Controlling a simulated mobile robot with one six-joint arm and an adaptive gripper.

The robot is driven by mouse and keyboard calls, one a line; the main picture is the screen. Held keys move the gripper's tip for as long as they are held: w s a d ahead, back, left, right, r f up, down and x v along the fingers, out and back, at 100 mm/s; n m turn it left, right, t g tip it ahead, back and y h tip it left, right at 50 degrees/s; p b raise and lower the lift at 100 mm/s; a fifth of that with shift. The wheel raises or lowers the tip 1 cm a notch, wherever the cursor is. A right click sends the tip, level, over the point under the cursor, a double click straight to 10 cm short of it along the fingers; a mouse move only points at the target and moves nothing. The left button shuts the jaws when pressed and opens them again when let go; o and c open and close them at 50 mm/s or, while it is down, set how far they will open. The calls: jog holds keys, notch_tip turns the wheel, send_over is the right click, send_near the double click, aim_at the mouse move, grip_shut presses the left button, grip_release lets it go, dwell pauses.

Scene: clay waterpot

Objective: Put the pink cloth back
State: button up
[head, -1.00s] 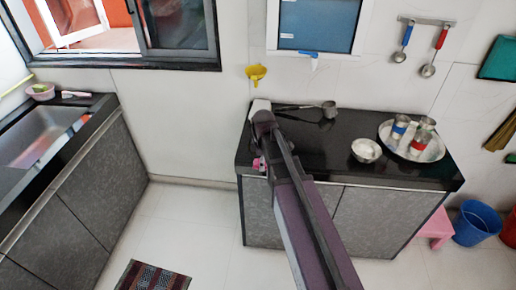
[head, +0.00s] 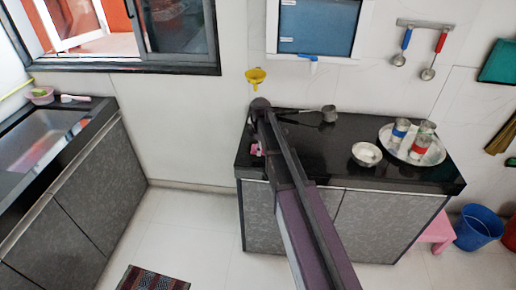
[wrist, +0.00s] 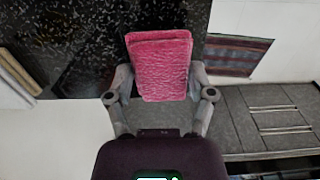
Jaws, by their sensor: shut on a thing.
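The pink cloth (wrist: 161,66) is a folded, textured pad between the two fingers of my gripper (wrist: 160,82) in the wrist view. My gripper is shut on it, one finger at each side. In the head view, a small pink patch of the cloth (head: 255,150) shows at the left end of the black counter (head: 330,180), beside my arm. My arm hides most of my gripper there. I cannot tell whether the cloth touches the counter.
A steel ladle (head: 329,113) lies at the counter's back. A white bowl (head: 367,154) and a steel tray with cups (head: 427,158) stand to the right. A yellow funnel (head: 256,75) hangs on the wall. A striped mat (head: 155,279) lies on the floor.

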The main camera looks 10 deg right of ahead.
jog(key=shift+w+d+f, duration=0.1)
jog(key=shift+w, duration=0.8)
jog(key=shift+w+d+f, duration=0.1)
jog(key=shift+w, duration=0.8)
jog(key=shift+w, duration=0.55)
jog(key=shift+w+d+f+b, duration=0.1)
jog(key=shift+w+f+b, duration=0.15)
jog(key=shift+b, duration=0.15)
jog(key=shift+s+f+b, duration=0.15)
jog(key=shift+f+b, duration=1.4)
jog(key=shift+f, duration=0.1)
jog(key=o, duration=1)
jog(key=shift+o, duration=0.2)
